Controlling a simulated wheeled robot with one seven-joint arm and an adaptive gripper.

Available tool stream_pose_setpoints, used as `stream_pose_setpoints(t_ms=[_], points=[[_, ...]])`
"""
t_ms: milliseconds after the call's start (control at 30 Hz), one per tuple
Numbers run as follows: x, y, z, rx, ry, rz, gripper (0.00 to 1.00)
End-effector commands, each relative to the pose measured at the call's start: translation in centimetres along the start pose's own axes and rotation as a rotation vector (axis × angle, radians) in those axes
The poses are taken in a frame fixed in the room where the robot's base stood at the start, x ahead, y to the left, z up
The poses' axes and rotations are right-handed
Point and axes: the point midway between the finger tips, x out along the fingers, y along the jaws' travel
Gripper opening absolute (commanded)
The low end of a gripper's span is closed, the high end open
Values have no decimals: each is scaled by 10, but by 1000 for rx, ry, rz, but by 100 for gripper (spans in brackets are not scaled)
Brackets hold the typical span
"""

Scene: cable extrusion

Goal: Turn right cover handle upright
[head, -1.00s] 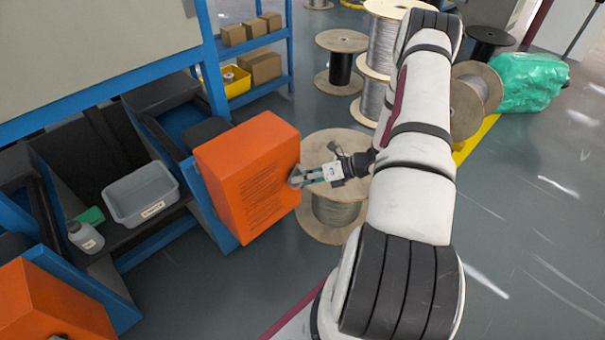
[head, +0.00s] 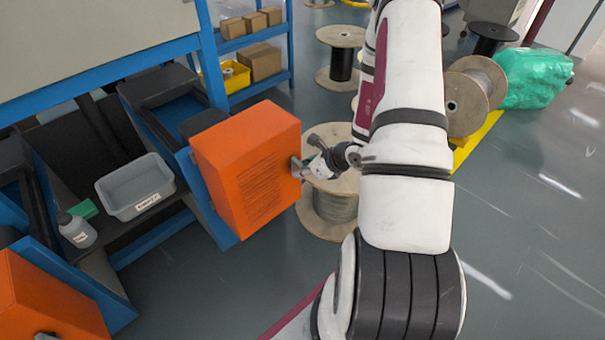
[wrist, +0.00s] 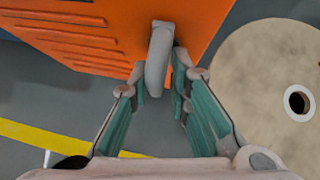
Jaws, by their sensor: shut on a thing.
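The right cover (head: 250,165) is a large orange box with slots in its front, on the blue frame. Its handle (wrist: 158,60) is a grey lever at the cover's right edge; the wrist view shows it rising from the orange side between the fingers. My gripper (wrist: 165,85) is shut on the handle, with the green-padded fingers at its two sides. In the head view my gripper (head: 303,168) touches the cover's right edge, and the handle there is small and mostly hidden by it.
A second orange cover (head: 50,305) is at the lower left. A grey bin (head: 135,188) and a bottle (head: 76,230) are on the shelf between. A wooden cable reel (head: 335,205) stands close behind my gripper. The floor (head: 235,290) in front is clear.

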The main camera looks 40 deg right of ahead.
Motion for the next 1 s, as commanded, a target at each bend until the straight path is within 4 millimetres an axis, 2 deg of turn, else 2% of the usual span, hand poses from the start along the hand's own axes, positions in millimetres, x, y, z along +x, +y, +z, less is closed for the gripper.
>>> stream_pose_setpoints(t_ms=[33, 533, 567, 600, 1000], points=[[4, 10, 1, -16, 1, 16, 0], [4, 11, -1, -25, 10, 9, 0], [4, 11, -1, -25, 10, 9, 22], [4, 11, -1, -25, 10, 9, 31], [2, 6, 0, -21, 7, -4, 31]])
